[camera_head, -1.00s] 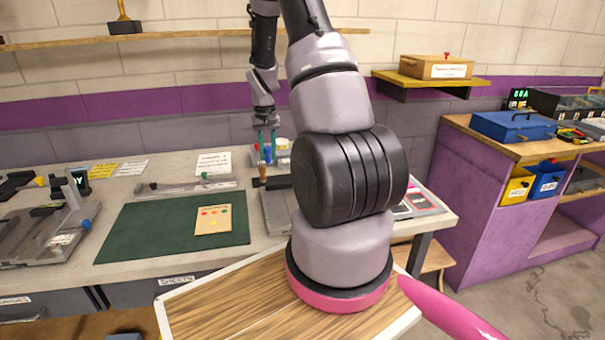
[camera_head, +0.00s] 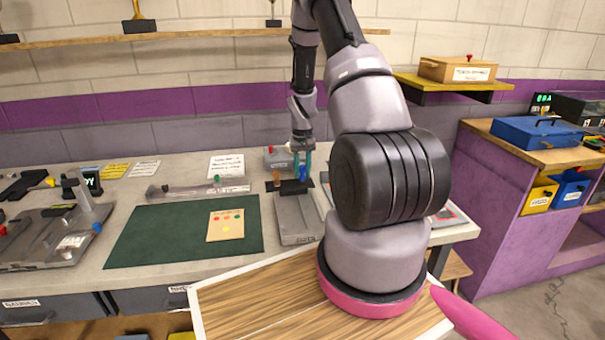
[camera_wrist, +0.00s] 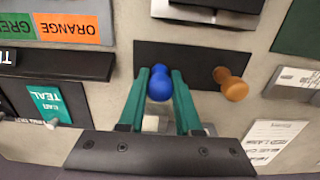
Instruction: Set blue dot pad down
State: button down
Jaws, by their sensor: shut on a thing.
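The blue dot pad (camera_head: 302,182) shows as a rounded blue knob. My gripper (camera_head: 303,172) points down with its teal fingers shut on it. In the wrist view the blue knob (camera_wrist: 160,84) sits between the two fingertips (camera_wrist: 159,82). Behind it lies a flat black plate (camera_wrist: 203,58), which shows in the head view (camera_head: 290,187) below the fingers. An orange-brown knob (camera_wrist: 233,86) stands on this plate beside the blue one; it also shows in the head view (camera_head: 276,180). The blue pad's underside is hidden, so I cannot tell whether it touches the plate.
A dotted card (camera_head: 226,228) lies on a green mat (camera_head: 160,240) to the left. A grey device (camera_head: 295,225) stands in front of the plate. A fixture (camera_head: 50,240) fills the table's left end. The wrist view shows orange and green labels (camera_wrist: 75,28) and a teal label (camera_wrist: 48,103).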

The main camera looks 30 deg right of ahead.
jog(key=shift+f, duration=0.35)
jog(key=shift+f, duration=0.2)
jog(key=c, duration=0.6)
grip_release()
jog(key=shift+r, duration=0.1)
